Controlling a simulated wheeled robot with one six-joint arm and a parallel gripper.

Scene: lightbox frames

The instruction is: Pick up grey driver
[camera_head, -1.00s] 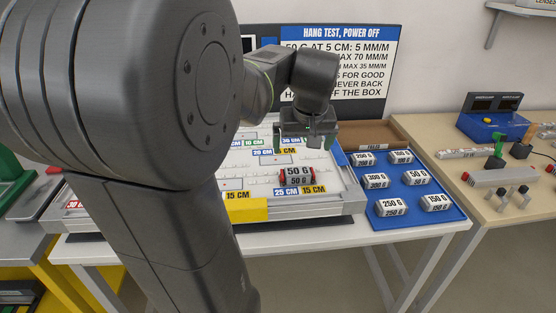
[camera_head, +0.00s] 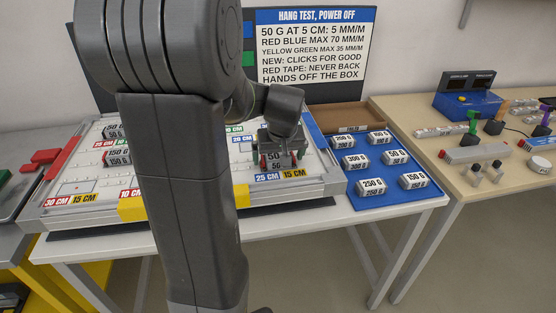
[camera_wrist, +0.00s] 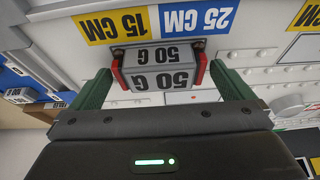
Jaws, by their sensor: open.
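My gripper (camera_head: 281,156) is open, low over the white board. Its green fingers (camera_wrist: 165,84) stand on either side of a grey 50 G block (camera_wrist: 160,66) with red ends, apart from it in the wrist view. The block also shows partly between the fingers in the head view (camera_head: 276,166). It sits by the 25 CM and 15 CM labels. I cannot pick out a grey driver for certain.
A blue tray (camera_head: 398,202) with several labelled weights is right of the board (camera_head: 330,181). Behind it is an open cardboard box (camera_head: 350,116). The right bench (camera_head: 440,186) holds a grey red-ended bar (camera_head: 476,153). My arm hides the board's middle.

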